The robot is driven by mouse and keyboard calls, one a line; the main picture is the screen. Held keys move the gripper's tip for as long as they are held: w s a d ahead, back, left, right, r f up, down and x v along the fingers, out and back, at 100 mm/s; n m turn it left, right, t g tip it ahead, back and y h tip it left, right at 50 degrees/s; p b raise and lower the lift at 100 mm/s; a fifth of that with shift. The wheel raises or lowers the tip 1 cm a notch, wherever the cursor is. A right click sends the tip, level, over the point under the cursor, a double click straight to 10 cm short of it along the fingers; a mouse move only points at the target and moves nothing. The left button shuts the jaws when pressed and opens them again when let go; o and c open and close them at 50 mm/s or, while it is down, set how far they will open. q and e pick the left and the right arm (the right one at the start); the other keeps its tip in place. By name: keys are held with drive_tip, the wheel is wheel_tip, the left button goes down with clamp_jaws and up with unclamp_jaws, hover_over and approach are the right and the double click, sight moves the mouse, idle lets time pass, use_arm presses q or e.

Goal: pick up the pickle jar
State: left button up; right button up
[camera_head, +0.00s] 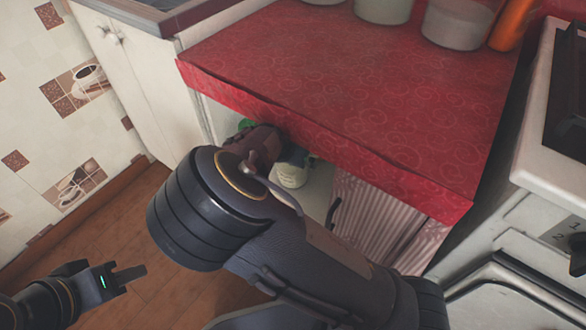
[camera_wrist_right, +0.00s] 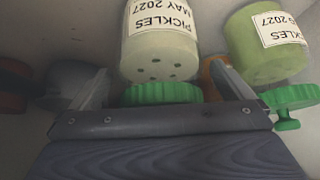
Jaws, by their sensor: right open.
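In the right wrist view a pale pickle jar (camera_wrist_right: 160,45) labelled "PICKLES MAY 2027" appears upside down, its green lid (camera_wrist_right: 162,94) towards my gripper. My right gripper (camera_wrist_right: 165,70) is open, with one finger on each side of this jar's lid end; I cannot tell whether they touch it. A greener jar (camera_wrist_right: 268,50), also with a pickles label and a green lid, is to the right, outside the fingers. In the head view my right arm reaches into the cabinet, beside a pale jar (camera_head: 291,175). My left gripper (camera_head: 130,275) is low at left, apart from everything; its finger gap is unclear.
The red oilcloth counter (camera_head: 350,80) overhangs the open cabinet. Canisters (camera_head: 455,22) and an orange item (camera_head: 512,24) stand at its back. A striped curtain or door (camera_head: 375,215) covers the cabinet's right part. A stove (camera_head: 555,140) is at right. Dark items flank the jars inside.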

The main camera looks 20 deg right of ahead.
drive_tip(key=shift+r, duration=0.1)
drive_tip(key=c, duration=1.5)
drive_tip(key=shift+c, duration=0.2)
drive_tip(key=shift+r, duration=0.1)
